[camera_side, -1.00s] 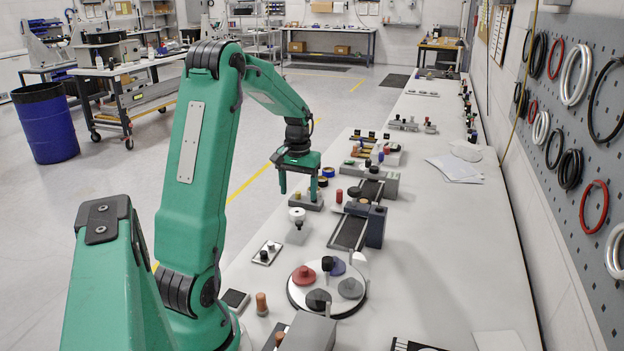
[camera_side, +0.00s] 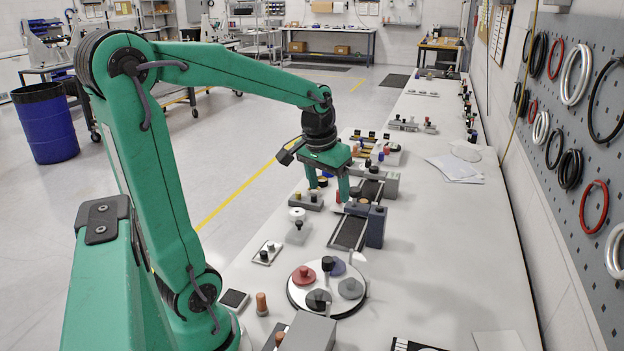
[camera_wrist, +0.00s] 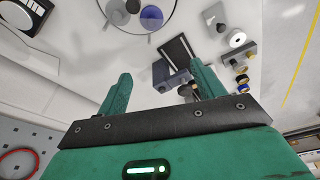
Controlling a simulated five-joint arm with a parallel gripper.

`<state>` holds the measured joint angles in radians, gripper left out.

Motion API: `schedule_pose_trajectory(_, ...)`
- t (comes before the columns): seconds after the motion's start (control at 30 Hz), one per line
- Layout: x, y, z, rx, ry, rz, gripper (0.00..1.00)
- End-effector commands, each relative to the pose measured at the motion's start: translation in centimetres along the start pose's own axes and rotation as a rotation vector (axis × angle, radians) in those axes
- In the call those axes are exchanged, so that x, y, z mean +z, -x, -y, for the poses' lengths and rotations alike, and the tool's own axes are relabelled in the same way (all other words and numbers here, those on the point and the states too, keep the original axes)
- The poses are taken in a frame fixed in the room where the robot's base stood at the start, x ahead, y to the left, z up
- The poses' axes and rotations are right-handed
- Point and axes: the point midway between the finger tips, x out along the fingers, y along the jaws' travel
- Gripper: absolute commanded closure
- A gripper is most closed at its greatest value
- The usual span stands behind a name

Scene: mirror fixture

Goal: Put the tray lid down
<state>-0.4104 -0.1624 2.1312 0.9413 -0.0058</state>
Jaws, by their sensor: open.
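My gripper (camera_side: 328,186) hangs over the bench with its fingers pointing down, apart and with nothing visible between them. The wrist view also shows its two separated fingers (camera_wrist: 162,84). I cannot tell which piece is the tray lid. Below and in front of the gripper is a dark flat strip in a pale frame (camera_side: 348,233), also seen in the wrist view (camera_wrist: 176,50). A blue-grey block (camera_side: 376,228) stands at its right. A round white plate (camera_side: 328,309) nearer the camera carries knobbed discs, including a red one (camera_side: 303,275) and a purple one (camera_wrist: 152,17).
A white knobbed piece (camera_side: 297,214) and a small plate with knobs (camera_side: 267,252) lie left of the strip. A grey box (camera_side: 310,331) is at the front. More fixtures stand beyond the gripper. The bench's right side (camera_side: 440,250) is mostly clear.

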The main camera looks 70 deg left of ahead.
Motion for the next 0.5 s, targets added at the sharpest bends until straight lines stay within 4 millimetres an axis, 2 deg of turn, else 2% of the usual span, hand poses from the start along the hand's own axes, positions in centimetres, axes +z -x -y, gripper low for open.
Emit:
schedule_pose_trajectory(0.03,0.9,0.8,-1.1,0.008,-0.034,-0.023,0.32)
schedule_pose_trajectory(0.2,3.9,2.7,-4.0,0.037,-0.131,-0.086,0.32)
schedule_pose_trajectory(0.5,9.6,4.8,-7.6,0.101,-0.297,-0.195,0.32)
